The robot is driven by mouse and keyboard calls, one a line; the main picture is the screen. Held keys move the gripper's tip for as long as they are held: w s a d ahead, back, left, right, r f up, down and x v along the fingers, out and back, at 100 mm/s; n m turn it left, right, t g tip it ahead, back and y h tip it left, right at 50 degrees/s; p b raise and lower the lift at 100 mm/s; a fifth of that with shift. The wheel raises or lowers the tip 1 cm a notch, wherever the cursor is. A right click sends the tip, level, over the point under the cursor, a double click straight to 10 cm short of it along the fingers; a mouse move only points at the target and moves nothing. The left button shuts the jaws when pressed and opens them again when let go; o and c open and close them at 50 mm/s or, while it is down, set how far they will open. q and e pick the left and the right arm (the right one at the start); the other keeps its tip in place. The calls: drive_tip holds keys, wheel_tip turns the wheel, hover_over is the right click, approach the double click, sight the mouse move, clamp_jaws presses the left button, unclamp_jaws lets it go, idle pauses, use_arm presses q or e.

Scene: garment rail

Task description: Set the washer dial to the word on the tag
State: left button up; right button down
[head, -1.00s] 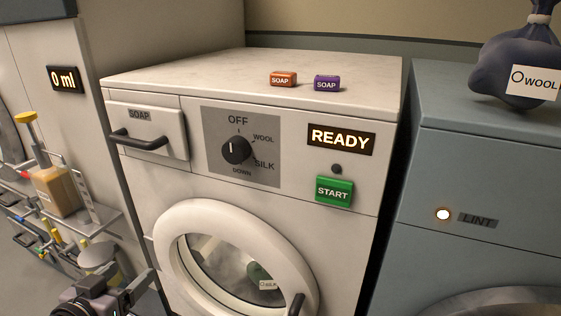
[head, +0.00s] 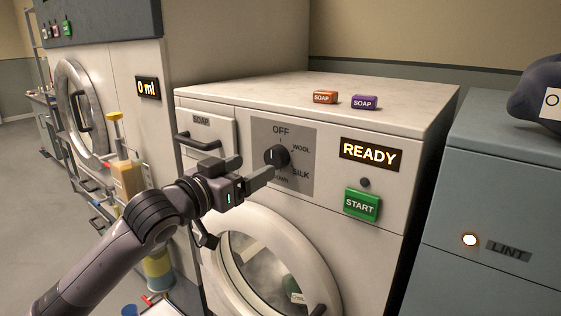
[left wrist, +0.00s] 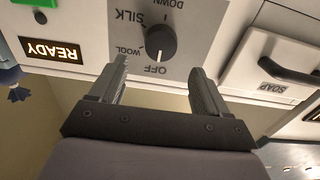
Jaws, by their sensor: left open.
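The washer dial (head: 277,157) is a round black knob on a grey panel with OFF, WOOL, SILK and DOWN. Its white mark points to OFF. It also shows upside down in the left wrist view (left wrist: 160,43). My left gripper (head: 254,171) is open in front of the panel, its fingers reaching toward the knob. In the left wrist view the gripper (left wrist: 160,67) has the knob centred just beyond its fingertips, with nothing between them. A small tag (head: 298,298) shows through the door glass, too small to read now. My right gripper is out of view.
The washer (head: 410,190) shows READY (head: 370,154) above a green START button (head: 361,205). Two soap blocks (head: 325,97) (head: 364,102) lie on top. A soap drawer (head: 207,135) is left of the dial. A dark bag (head: 535,98) with a white tag sits on the blue machine at right.

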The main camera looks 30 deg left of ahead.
sight(272, 157)
use_arm(q)
drive_tip(key=shift+w+d+p, duration=0.15)
drive_tip(key=shift+w+p, duration=0.15)
drive_tip(key=shift+w, duration=1.35)
drive_tip(key=shift+w+d+p, duration=0.1)
drive_tip(key=shift+w+p, duration=0.15)
drive_tip(key=shift+w, duration=1.4)
drive_tip(key=c, duration=1)
